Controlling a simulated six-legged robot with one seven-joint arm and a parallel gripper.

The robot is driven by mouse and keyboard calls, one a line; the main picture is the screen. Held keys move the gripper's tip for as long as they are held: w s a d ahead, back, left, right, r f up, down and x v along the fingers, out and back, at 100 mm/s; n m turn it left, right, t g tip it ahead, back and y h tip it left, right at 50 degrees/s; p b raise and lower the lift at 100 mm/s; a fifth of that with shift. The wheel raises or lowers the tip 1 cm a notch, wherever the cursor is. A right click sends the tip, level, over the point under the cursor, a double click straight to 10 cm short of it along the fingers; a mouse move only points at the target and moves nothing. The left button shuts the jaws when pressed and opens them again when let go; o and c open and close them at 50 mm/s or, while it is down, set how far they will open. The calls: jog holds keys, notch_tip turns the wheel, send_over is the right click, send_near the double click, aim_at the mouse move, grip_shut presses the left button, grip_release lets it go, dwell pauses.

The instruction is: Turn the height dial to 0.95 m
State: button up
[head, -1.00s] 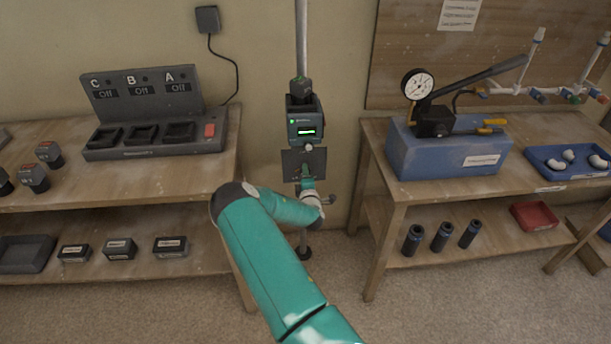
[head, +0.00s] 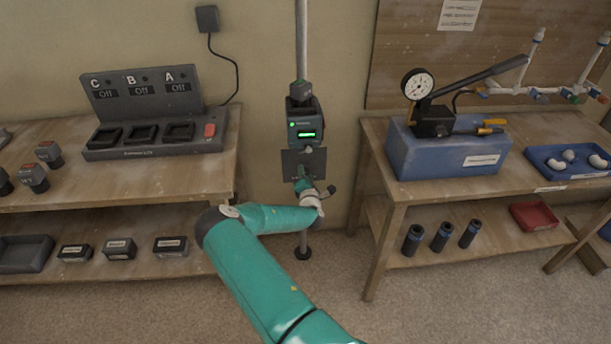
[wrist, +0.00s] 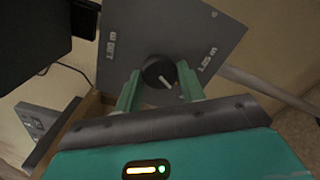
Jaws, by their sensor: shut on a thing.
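The height dial (wrist: 158,73) is a round dark knob with a white pointer line, on a grey plate (wrist: 120,30) in the wrist view. In the head view, the plate (head: 290,165) hangs below a dark laser unit (head: 305,125) with a lit green display, on an upright pole (head: 302,40). The display's reading is too small to make out. My arm hides the dial there.
A left bench holds a charger station (head: 150,145) marked C, B, A, with several battery packs (head: 34,177) beside it. A right bench holds a blue pump box (head: 450,155) with a gauge. Open floor lies between the benches.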

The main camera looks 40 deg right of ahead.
jog(key=o, duration=1)
jog(key=v, duration=1.3)
jog(key=shift+s+a, duration=0.3)
